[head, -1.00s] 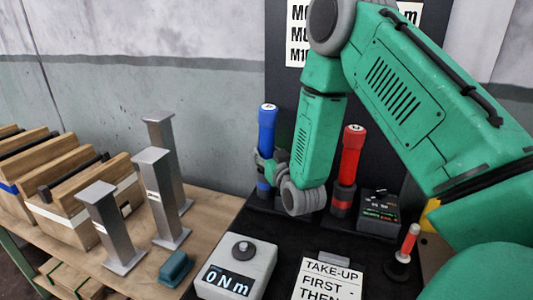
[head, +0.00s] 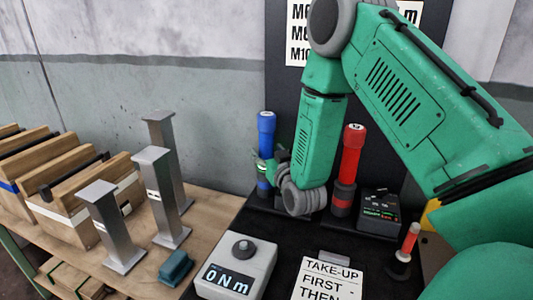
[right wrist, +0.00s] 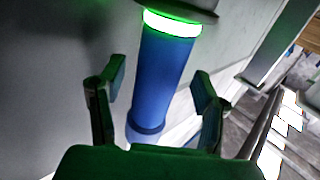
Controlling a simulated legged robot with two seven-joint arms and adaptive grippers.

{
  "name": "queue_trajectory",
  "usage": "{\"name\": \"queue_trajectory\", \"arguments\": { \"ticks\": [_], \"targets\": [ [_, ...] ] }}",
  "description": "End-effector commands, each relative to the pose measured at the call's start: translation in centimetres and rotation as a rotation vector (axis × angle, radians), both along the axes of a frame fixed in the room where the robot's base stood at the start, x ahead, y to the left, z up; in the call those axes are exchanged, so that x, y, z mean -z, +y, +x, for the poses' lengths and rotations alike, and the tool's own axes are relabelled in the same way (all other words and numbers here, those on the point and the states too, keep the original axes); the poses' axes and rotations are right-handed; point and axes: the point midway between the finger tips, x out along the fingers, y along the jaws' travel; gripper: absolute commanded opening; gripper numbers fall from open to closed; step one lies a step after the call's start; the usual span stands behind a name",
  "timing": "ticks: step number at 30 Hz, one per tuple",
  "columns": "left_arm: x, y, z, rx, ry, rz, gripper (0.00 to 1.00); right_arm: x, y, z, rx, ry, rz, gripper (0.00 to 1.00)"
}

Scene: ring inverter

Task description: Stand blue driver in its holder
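The blue driver (head: 266,130) stands upright at the back of the black mat, left of centre in the head view. Its lower end is at a dark base (head: 264,190), partly hidden by my right gripper. In the right wrist view the blue shaft (right wrist: 164,75) runs between the fingers, with a glowing green-white band and a dark round part at its far end. My right gripper (head: 268,162) is around the driver at mid-height. In the wrist view its fingers (right wrist: 158,105) are apart, with gaps on both sides of the shaft. My left gripper is not in view.
A red driver (head: 351,155) stands upright to the right, beside a small dark box (head: 379,212). A grey "0Nm" unit (head: 238,265) and a printed card (head: 328,282) are in front. Grey metal posts (head: 160,195) and wooden blocks (head: 75,205) stand at left.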

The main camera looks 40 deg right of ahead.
Motion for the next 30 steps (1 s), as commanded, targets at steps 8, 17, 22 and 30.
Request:
{"name": "queue_trajectory", "arguments": {
  "ticks": [8, 17, 22, 30],
  "targets": [
    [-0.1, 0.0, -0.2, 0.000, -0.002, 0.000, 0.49, 0.2, 0.7, -1.9, 0.000, 0.006, 0.001, 0.58],
    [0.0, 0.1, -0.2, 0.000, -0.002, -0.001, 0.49, 0.1, 3.2, -7.8, 0.000, 0.006, -0.001, 0.58],
    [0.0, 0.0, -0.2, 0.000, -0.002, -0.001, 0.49, 0.2, 4.1, -10.1, 0.000, 0.004, 0.000, 0.58],
    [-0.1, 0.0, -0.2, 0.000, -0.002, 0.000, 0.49, 0.1, 4.4, -11.2, 0.000, 0.001, -0.001, 0.58]
  ]
}}
